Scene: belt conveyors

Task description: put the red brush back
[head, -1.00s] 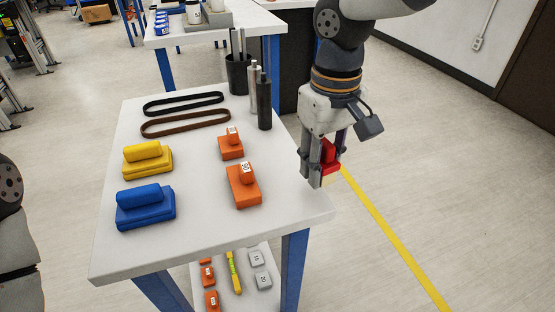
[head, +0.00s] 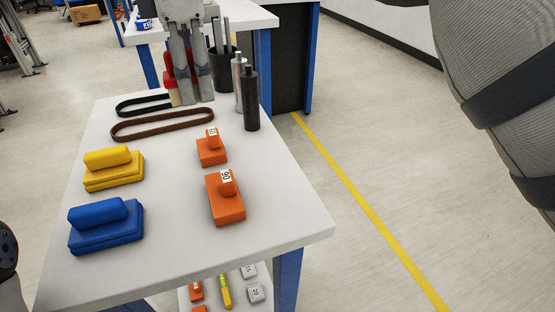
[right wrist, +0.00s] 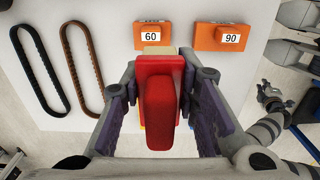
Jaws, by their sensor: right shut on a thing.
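My right gripper (head: 190,100) is shut on the red brush (head: 168,63) above the far part of the white table (head: 180,262), over the belts in the picture. In the right wrist view the red brush (right wrist: 158,110) sits between both fingers, its pale bristle end pointing to the top of the picture. A yellow brush (head: 113,170) and a blue brush (head: 105,227) lie at the table's left side, yellow behind blue. In the right wrist view the held brush mostly hides them.
A black belt (head: 125,106) and a brown belt (head: 160,134) lie behind the brushes. Orange weights labelled 60 (head: 211,150) and 90 (head: 228,205) stand right of them. A dark cylinder (head: 251,105) and a black cup (head: 220,72) stand at the back right. The table's front is clear.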

